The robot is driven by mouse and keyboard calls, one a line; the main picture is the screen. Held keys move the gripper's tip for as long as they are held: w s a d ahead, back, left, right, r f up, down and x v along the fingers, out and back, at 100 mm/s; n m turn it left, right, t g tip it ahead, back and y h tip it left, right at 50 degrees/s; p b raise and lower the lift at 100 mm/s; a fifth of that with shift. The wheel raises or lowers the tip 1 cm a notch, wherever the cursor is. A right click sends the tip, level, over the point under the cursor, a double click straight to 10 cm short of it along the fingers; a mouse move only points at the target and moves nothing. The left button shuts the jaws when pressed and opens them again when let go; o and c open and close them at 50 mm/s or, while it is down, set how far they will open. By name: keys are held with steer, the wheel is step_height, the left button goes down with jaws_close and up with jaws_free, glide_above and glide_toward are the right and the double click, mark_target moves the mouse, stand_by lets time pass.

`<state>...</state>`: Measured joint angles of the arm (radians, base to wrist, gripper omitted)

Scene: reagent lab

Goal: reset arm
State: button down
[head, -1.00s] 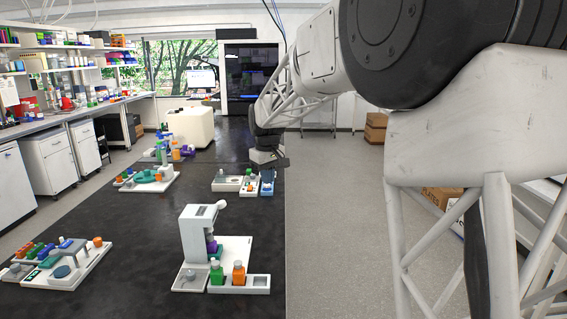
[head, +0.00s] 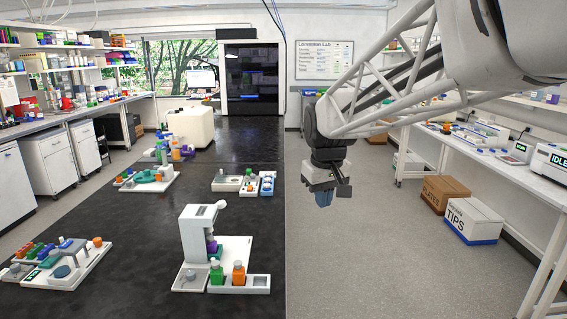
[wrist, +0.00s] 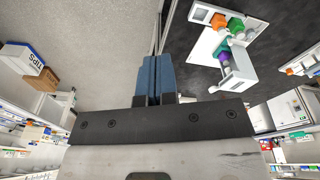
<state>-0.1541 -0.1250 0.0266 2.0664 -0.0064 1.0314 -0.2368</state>
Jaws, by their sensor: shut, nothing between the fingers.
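My gripper (head: 323,198) hangs to the right of the black bench (head: 150,215), over the grey floor, pointing down. Its blue fingers are together with nothing between them. In the wrist view the two blue fingers (wrist: 158,74) lie side by side, closed. My arm reaches in from the upper right of the head view.
A white dispenser station (head: 198,232) with green and orange bottles stands at the bench's near right. A rack (head: 244,184) sits beyond it. A tilted tray station (head: 62,265) is at left. The floor below my gripper is clear.

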steer(key=s+d+f+m, duration=0.1)
steer(key=s+d+f, duration=0.2)
steer(key=s, duration=0.6)
steer(key=s+d+f+m, duration=0.2)
steer(key=s+d+f, duration=0.1)
steer(key=s, duration=0.7)
steer(key=s+d+f+m+t, duration=0.1)
steer(key=s+d+f, duration=0.2)
steer(key=s, duration=0.7)
steer(key=shift+d+m, duration=0.2)
steer(key=shift+m, duration=0.2)
steer(key=c, duration=1.8)
jaws_free()
steer(key=shift+c, duration=0.2)
